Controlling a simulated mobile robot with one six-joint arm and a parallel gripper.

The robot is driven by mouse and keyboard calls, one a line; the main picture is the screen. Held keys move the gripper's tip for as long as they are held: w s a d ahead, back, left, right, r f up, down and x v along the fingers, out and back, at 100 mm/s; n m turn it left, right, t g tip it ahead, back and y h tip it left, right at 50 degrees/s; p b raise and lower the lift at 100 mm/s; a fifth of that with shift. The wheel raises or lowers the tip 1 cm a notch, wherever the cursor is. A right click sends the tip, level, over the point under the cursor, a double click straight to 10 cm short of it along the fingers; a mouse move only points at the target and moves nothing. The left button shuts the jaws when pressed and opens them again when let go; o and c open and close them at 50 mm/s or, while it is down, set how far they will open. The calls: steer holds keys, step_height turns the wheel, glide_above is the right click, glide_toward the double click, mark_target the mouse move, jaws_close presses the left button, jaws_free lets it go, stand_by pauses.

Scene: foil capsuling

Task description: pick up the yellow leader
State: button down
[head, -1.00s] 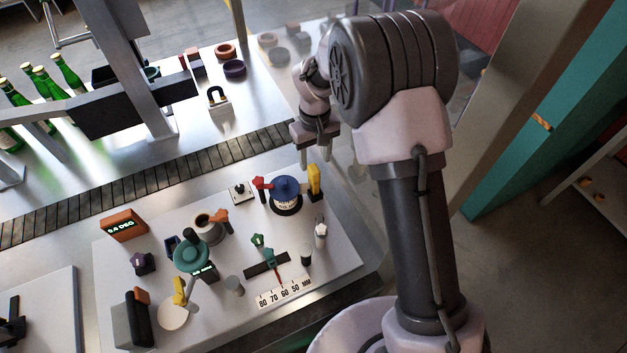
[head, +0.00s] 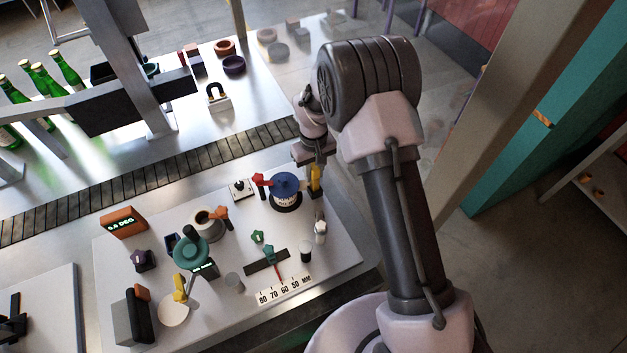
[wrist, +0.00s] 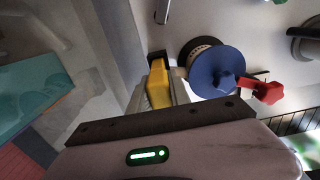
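The yellow leader (head: 315,178) is a narrow upright yellow piece beside the blue-topped spool (head: 285,188), at the right of the work plate. In the wrist view the yellow leader (wrist: 158,88) shows between my fingers, with a dark part at its far end. My gripper (head: 316,170) points down over it in the head view. In the wrist view my gripper (wrist: 158,78) has one finger on each side of the leader. The fingers look apart, with a narrow gap at the left; contact on the right is unclear. The leader's lower part is partly hidden by the fingers.
The blue spool and a red knob (wrist: 265,92) stand close to the right of my fingers in the wrist view. A white-topped post (head: 320,228) stands nearer on the plate. Another yellow piece (head: 180,288) is at the front left. A conveyor (head: 150,178) runs behind the plate.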

step_height(320, 180, up, 10)
steer(key=shift+r, duration=0.1)
stand_by(0.4)
